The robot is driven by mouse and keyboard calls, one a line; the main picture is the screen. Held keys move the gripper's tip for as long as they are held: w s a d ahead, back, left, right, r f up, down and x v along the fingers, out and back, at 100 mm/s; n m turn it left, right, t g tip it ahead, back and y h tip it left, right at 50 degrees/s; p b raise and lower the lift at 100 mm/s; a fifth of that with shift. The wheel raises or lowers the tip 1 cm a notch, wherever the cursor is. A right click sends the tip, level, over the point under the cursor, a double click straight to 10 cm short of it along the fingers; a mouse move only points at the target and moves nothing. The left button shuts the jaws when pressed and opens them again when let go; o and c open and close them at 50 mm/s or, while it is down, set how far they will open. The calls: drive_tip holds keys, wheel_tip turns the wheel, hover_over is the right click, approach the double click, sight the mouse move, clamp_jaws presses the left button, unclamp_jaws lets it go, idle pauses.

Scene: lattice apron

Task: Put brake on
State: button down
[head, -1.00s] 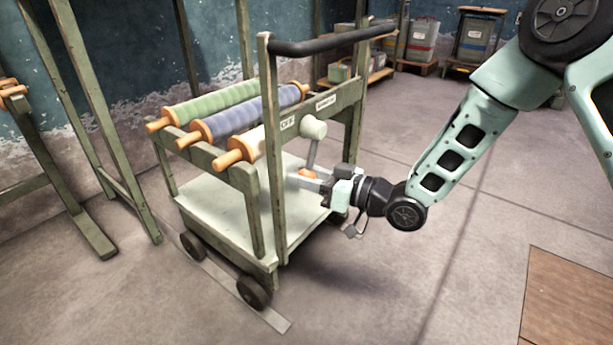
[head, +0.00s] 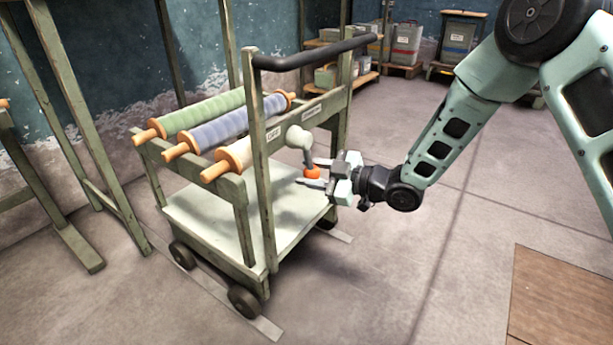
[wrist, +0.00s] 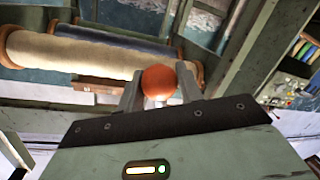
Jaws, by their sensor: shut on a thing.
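The brake lever (head: 309,157) hangs from a pale round hub (head: 298,137) on the cart's near end frame. Its orange knob (head: 312,172) points down and slightly right. My gripper (head: 317,173) is shut on the knob, one finger on each side. In the wrist view the knob (wrist: 159,82) sits between my fingertips (wrist: 160,90). Two small labels are on the cart's rail: the left label (head: 273,133) seems to read OFF, and the right label (head: 311,112) is too small to read surely.
The green cart (head: 262,200) carries green, blue and cream rolls, with a dark push handle (head: 315,52) above the lever. Shelves with bins (head: 408,45) stand at the back. Floor at right is clear apart from a brown panel (head: 560,300).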

drive_tip(key=shift+w+d+r+n, duration=0.1)
drive_tip(key=shift+w+d+n, duration=0.25)
drive_tip(key=shift+n, duration=0.15)
drive_tip(key=c, duration=1)
unclamp_jaws()
drive_tip(key=shift+d, duration=0.1)
drive_tip(key=shift+r, duration=0.1)
drive_tip(key=p+v, duration=0.6)
drive_tip(key=v, duration=1.1)
drive_tip(key=shift+s, duration=0.25)
drive_tip(key=shift+r, duration=0.15)
